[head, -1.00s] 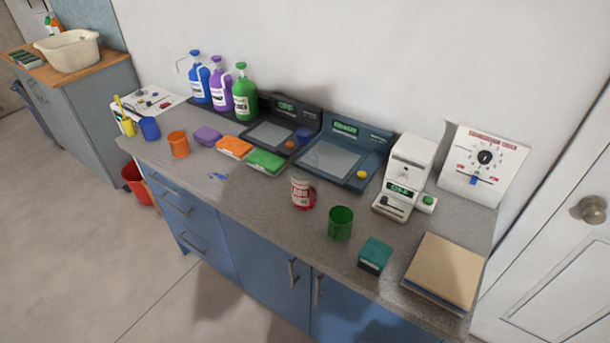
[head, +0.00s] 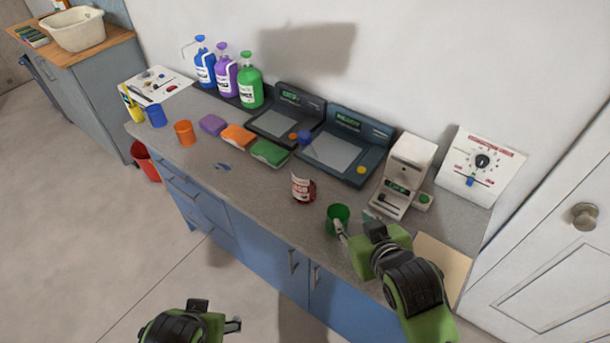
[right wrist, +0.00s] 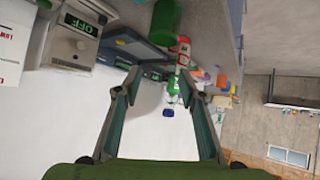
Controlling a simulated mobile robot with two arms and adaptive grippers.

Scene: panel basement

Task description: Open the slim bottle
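Several bottles stand on the grey worktop. A blue one (head: 204,62), a purple one (head: 226,72) and a green one (head: 250,82) with pump-like tops stand at the back left. A small red container with a white label (head: 302,187) stands near the middle. I cannot tell which is the slim bottle. My right gripper (head: 357,224) is open and empty over the front right of the worktop, by a green cup (head: 338,212). Its parted fingers show in the right wrist view (right wrist: 162,105). My left gripper (head: 222,325) is low in front of the cabinet; its fingers are unclear.
A white device (head: 405,175) and dark flat-panelled devices (head: 340,150) line the back. Coloured blocks (head: 238,136) and an orange cup (head: 184,132) stand left. My right arm covers part of a tan board (head: 445,262). The worktop's middle front is clear.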

